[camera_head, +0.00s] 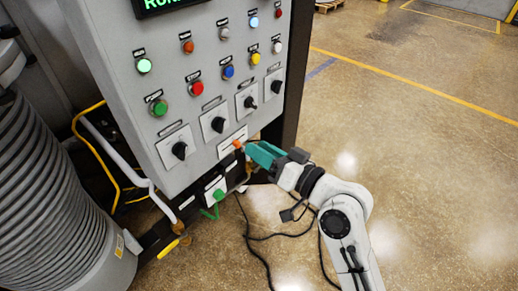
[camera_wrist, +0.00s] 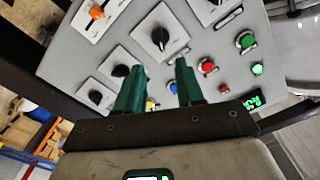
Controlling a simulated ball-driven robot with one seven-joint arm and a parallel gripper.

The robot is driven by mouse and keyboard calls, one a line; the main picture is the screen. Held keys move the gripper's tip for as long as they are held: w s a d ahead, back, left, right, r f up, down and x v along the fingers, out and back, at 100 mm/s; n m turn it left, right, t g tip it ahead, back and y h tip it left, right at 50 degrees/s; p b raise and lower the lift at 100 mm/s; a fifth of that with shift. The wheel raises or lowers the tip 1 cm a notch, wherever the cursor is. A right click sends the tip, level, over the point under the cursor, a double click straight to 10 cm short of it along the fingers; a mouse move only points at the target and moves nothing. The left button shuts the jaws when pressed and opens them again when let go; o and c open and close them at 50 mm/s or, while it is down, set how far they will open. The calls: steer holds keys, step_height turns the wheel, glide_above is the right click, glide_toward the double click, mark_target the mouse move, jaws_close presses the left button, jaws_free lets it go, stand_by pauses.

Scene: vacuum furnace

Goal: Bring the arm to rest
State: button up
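My gripper (camera_head: 256,152) has teal-green fingers and sits at the lower right edge of the grey control panel (camera_head: 150,99) in the head view. Its tips are close to a small orange handle (camera_head: 237,144); whether they touch it cannot be told there. In the wrist view my gripper (camera_wrist: 161,68) shows two fingers apart with nothing between them. The panel fills the view beyond them, and the orange handle (camera_wrist: 96,12) stands clear of the fingers at the upper left. My arm reaches in from the lower right of the head view.
The panel carries coloured buttons, black rotary knobs (camera_head: 218,124) and a green-lettered display (camera_head: 160,5). A green handle (camera_head: 219,194) and a yellow handle (camera_head: 170,248) sit below. Black cables (camera_head: 262,237) lie on the floor. A ribbed grey cylinder (camera_head: 45,200) stands left. Open floor (camera_head: 420,130) lies right.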

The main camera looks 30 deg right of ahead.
stand_by(0.3)
steer(key=s+f+n+g+h, duration=0.2)
steer(key=s+f+g, duration=0.75)
steer(key=f, duration=0.65)
steer(key=s+d+f+g+h, duration=0.2)
steer(key=s+f+g, duration=0.1)
steer(key=s, duration=0.6)
steer(key=s+d+f+g+h, duration=0.1)
steer(key=s+d+f+g, duration=0.1)
steer(key=s, duration=0.7)
step_height(320, 180, down, 2)
steer(key=shift+s+f+g+h, duration=0.2)
steer(key=shift+g+h, duration=0.2)
steer(key=shift+g, duration=0.45)
steer(key=shift+w, duration=0.1)
stand_by(3.2)
